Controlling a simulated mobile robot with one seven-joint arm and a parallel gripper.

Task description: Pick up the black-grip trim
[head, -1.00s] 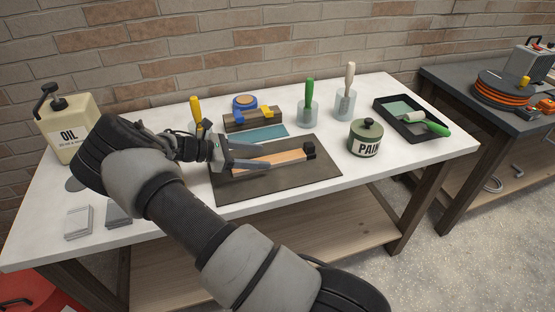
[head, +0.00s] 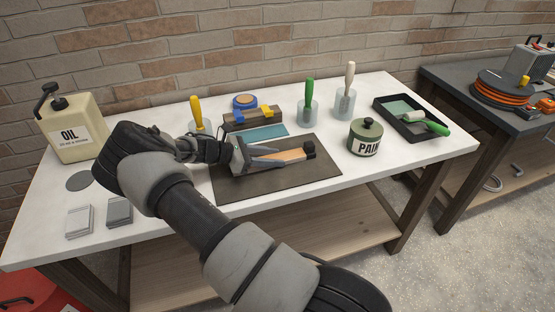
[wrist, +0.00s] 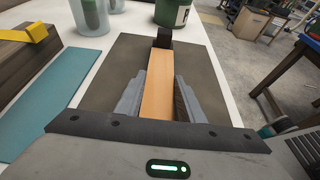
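The black-grip trim, a light wooden strip with a black end, lies on a dark mat (head: 310,175) on the white table. The trim (head: 295,155) points right in the head view, its black end beyond my fingers. In the wrist view the trim (wrist: 160,70) runs lengthwise between my fingers, black end farthest away. My gripper (head: 277,158) is low over the mat, its fingers either side of the strip. In the wrist view my gripper (wrist: 161,82) looks open, with narrow gaps beside the wood. The near part of the trim is hidden by my gripper.
A paint tin (head: 366,140) stands right, with glass jars behind. The mat's right part is clear.

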